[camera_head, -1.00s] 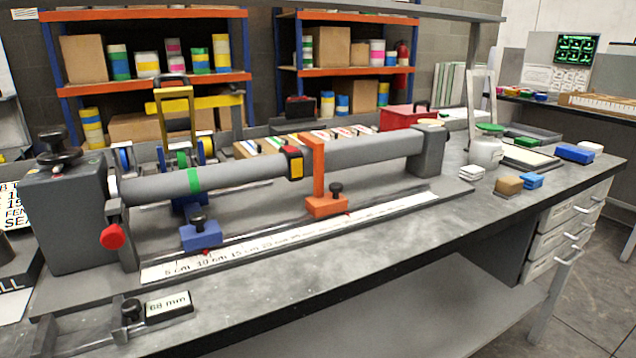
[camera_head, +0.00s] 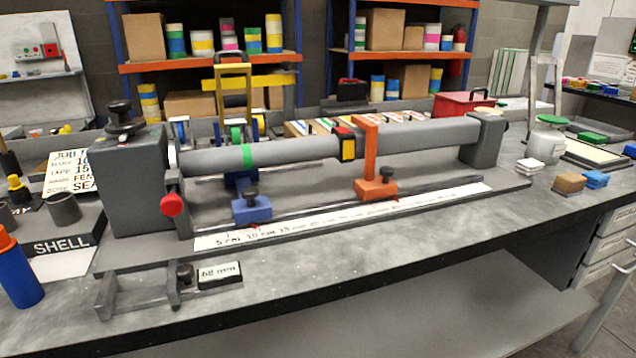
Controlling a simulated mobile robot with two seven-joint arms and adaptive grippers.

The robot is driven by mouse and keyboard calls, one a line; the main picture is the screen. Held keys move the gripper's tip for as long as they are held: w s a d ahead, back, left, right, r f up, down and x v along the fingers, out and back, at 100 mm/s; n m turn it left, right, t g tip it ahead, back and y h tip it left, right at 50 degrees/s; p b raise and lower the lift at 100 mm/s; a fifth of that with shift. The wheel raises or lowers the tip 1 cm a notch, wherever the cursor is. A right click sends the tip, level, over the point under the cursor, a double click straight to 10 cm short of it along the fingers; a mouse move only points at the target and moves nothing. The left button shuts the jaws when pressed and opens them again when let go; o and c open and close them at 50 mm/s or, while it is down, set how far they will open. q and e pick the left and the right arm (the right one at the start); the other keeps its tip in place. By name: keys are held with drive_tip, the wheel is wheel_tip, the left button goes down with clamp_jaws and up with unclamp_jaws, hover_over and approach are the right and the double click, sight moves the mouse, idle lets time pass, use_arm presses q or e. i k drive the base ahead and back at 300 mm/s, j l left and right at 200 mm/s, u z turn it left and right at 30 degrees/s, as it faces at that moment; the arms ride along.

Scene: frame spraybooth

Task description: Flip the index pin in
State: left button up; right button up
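A red round knob (camera_head: 172,205) sits on a dark grey lever beside the grey headstock block (camera_head: 128,185), and it may be the index pin. I cannot tell whether the pin is in or out. A black knob (camera_head: 119,112) stands on top of the block. A long grey tube (camera_head: 300,154) with a green band runs from the headstock to the grey end block (camera_head: 483,140). A blue slider (camera_head: 251,206) and an orange upright stop (camera_head: 375,187) stand in front of and at the tube. Neither of my grippers is in view.
A white scale strip (camera_head: 340,217) lies along the fixture. A small clamp gauge (camera_head: 140,290) with a 68 mm label is at the front left. A blue bottle (camera_head: 18,275) and a SHELL block (camera_head: 62,244) stand at the left. The front bench right of the gauge is clear.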

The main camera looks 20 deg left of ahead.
sight(172, 205)
drive_tip(key=k+l+u, duration=0.1)
drive_tip(key=k+l, duration=0.5)
drive_tip(key=l, duration=0.15)
drive_tip(key=k+l+u, duration=0.1)
drive_tip(key=k+l, duration=0.5)
drive_tip(key=l, duration=0.1)
